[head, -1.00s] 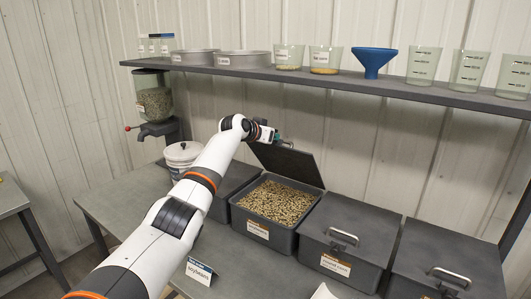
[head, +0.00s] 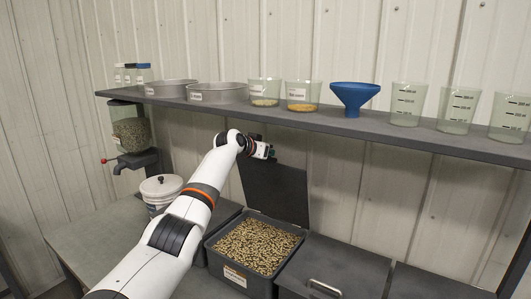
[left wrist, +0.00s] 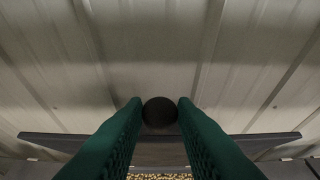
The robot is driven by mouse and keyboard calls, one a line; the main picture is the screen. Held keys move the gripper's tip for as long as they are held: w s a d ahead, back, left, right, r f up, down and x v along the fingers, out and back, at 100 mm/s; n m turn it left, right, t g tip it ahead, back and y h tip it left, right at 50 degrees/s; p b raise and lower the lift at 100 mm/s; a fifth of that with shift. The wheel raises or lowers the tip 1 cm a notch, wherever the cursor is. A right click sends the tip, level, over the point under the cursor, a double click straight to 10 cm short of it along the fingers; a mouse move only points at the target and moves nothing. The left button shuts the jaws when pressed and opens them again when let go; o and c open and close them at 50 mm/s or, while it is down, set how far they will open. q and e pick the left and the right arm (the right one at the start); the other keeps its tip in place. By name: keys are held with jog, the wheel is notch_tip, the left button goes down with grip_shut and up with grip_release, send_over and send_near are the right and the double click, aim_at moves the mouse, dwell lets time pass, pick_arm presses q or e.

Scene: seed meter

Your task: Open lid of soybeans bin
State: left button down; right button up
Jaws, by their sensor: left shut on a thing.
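The soybeans bin (head: 257,283) is a dark grey box full of tan beans (head: 255,245), with a white label on its front. Its lid (head: 275,195) stands nearly upright at the back of the bin, so the bin's top is uncovered. My left gripper (head: 270,153) is at the lid's upper edge. In the left wrist view its green fingers (left wrist: 160,114) are shut on a dark round piece, seemingly the lid handle (left wrist: 160,110). Part of the lid also shows in that view (left wrist: 160,154). The arm hides the handle in the head view. My right gripper is not in view.
Another closed bin (head: 330,272) with a metal handle stands to the right. A white bucket (head: 160,192) stands at the left. Above the lid runs a grey shelf (head: 330,122) with pans, beakers and a blue funnel (head: 354,97). A seed hopper (head: 130,133) hangs at the left.

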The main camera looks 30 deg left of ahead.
pick_arm(q)
jog(key=shift+r, duration=0.45)
jog(key=c, duration=1.3)
grip_release()
jog(key=shift+o, duration=0.5)
jog(key=shift+s, duration=0.2)
jog(key=shift+f, duration=0.1)
jog(key=shift+f, duration=0.15)
jog(key=d+b+v, duration=0.1)
jog(key=b+v, duration=0.5)
jog(key=v, duration=0.6)
jog(key=shift+a, duration=0.45)
